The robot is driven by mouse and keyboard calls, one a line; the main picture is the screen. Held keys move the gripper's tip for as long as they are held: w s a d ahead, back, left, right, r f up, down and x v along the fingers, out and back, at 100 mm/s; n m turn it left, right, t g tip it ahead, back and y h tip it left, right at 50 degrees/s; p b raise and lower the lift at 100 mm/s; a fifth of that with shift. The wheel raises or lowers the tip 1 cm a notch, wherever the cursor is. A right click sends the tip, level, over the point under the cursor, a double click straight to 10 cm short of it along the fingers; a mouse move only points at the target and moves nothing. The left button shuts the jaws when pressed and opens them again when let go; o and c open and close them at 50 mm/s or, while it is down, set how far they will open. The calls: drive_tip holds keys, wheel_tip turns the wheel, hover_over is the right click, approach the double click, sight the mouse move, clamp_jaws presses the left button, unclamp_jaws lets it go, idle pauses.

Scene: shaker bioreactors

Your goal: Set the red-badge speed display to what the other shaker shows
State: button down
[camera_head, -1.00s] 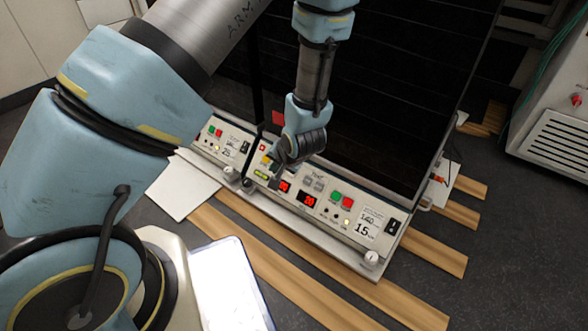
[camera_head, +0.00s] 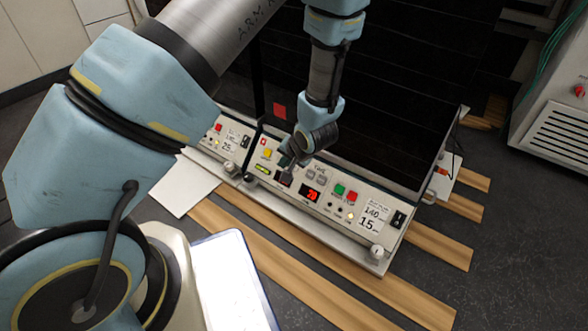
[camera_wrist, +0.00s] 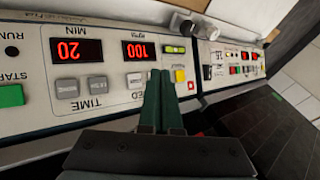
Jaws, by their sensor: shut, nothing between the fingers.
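In the head view my gripper (camera_head: 287,163) partly hides the speed display. The other shaker (camera_head: 227,142) stands to the left; its display is unreadable.
The time display (camera_wrist: 76,50) reads 20, with two grey time buttons (camera_wrist: 82,86) beside it. A green start button (camera_wrist: 11,95) and a yellow button (camera_wrist: 180,76) are on the same panel. Wooden slats (camera_head: 300,270) lie on the floor in front.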

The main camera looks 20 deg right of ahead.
drive_tip(key=shift+w+d+f+p, duration=0.4)
drive_tip(key=shift+d+f, duration=0.25)
drive_tip(key=shift+d, duration=0.1)
drive_tip(key=shift+w+d+f+p, duration=0.4)
drive_tip(key=shift+d+f, duration=0.2)
drive_tip(key=shift+f, duration=0.15)
drive_tip(key=shift+d+f+p, duration=0.1)
drive_tip(key=shift+d+p, duration=0.1)
drive_tip(key=shift+p, duration=0.4)
idle(0.6)
drive_tip(key=shift+w+d+f+p, duration=0.25)
drive_tip(key=shift+d+f+p, duration=0.1)
drive_tip(key=shift+f+p, duration=0.15)
idle(1.0)
drive_tip(key=shift+r, duration=0.15)
drive_tip(key=shift+s+a+r+p, duration=0.3)
drive_tip(key=shift+a+r+p, duration=0.15)
drive_tip(key=shift+a+p, duration=0.15)
